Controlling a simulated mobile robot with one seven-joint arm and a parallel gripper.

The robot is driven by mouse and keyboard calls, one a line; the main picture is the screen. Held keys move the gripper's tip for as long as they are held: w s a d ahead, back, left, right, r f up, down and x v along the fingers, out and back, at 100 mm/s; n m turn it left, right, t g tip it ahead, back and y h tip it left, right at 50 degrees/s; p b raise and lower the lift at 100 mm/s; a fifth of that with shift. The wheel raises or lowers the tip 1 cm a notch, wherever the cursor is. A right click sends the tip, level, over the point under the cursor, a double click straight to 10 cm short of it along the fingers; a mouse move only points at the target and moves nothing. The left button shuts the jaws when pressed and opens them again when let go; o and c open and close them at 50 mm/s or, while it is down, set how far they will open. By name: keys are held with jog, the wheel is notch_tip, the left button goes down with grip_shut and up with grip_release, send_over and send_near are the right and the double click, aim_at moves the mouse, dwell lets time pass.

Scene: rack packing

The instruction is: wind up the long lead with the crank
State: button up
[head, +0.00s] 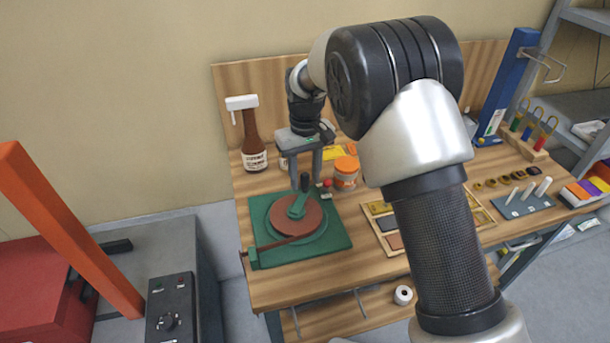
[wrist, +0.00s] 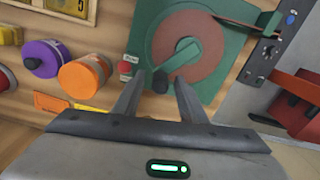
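A round reel (head: 296,216) wound with brown lead sits on a green square base (head: 336,238) on the bench. It also shows in the wrist view (wrist: 208,62). A straight brown stretch of lead (head: 285,242) runs from the reel to a small green block at the base's front left corner. The green crank arm (head: 298,206) lies across the reel and ends in an upright black knob (wrist: 160,82). My gripper (head: 305,180) points down over the knob. In the wrist view its fingers (wrist: 161,80) are apart, one on each side of the knob, with visible gaps.
A brown bottle (head: 252,138) and an orange-lidded jar (head: 346,172) stand behind the base. A small red button (head: 327,184) is close to the crank. A compartment tray (head: 384,222) lies to the right. The bench's left edge is near the base.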

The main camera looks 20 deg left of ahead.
grip_shut()
jog(key=shift+d, duration=0.1)
dwell(0.3)
